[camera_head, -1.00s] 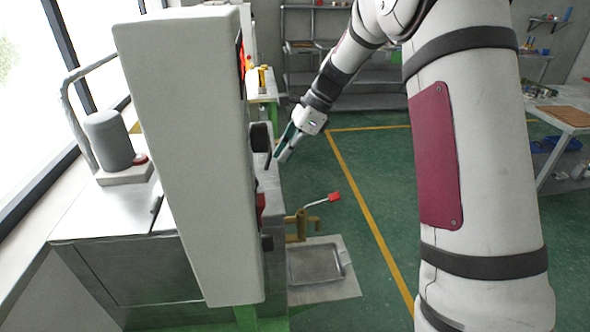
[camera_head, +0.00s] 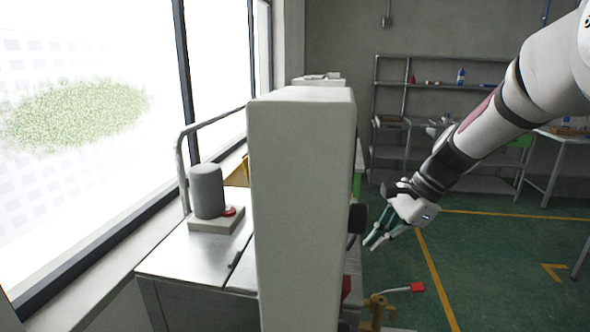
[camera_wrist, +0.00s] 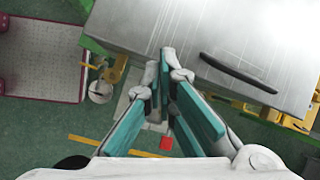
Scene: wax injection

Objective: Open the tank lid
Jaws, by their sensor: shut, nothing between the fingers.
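The tank's flat metal top (camera_head: 190,252) lies left of the tall white column in the head view, which hides part of it. I cannot tell for certain that both views show the same handle. My gripper (camera_head: 372,243) is right of the column, apart from the metal top. In the wrist view, my gripper's (camera_wrist: 163,75) teal-padded fingers meet at the tips, empty, below and left of the handle.
The white column (camera_head: 303,200) stands between the metal top and my gripper. A grey cylinder (camera_head: 207,190) and bent pipe stand on the top. A yellow bracket with a red-tipped lever (camera_head: 417,287) sits low at right. Green floor (camera_head: 490,270) is open beyond; shelves stand behind.

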